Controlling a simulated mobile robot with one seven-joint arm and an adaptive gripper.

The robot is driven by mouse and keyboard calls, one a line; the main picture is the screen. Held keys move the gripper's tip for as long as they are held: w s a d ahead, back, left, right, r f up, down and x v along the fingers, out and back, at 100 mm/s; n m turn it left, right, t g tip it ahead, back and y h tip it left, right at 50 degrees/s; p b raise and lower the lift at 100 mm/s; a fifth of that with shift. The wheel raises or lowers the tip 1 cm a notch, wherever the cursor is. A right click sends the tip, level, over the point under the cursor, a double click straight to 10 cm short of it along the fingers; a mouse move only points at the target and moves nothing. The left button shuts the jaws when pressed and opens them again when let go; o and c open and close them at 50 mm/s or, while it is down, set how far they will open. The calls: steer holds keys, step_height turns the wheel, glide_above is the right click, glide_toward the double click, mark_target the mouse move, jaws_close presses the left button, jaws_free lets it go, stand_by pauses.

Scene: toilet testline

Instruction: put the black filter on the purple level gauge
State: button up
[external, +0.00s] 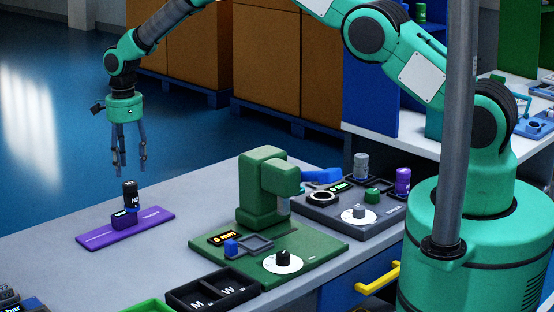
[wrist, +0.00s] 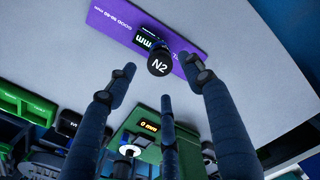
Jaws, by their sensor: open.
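The black filter (external: 130,194) is a small dark cylinder marked N2. It stands upright on the raised block of the purple level gauge (external: 155,217), which lies flat near the table's left edge. The wrist view shows the filter's round top (wrist: 159,67) against the gauge's purple plate (wrist: 120,18), beside its lit display. My gripper (external: 130,170) is open and empty, pointing down above the filter and apart from it. Its three dark fingers (wrist: 160,82) are spread in the wrist view. The filter's exact seating on the block is hard to make out.
A green press-like station (external: 262,190) with a knob stands right of the gauge. A grey station (external: 335,222) with cylinders and a dial is behind it. A black compartment tray (external: 213,287) sits at the front. The table around the gauge is clear.

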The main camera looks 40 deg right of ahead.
steer(key=shift+r, duration=2.15)
steer(key=shift+r, duration=0.1)
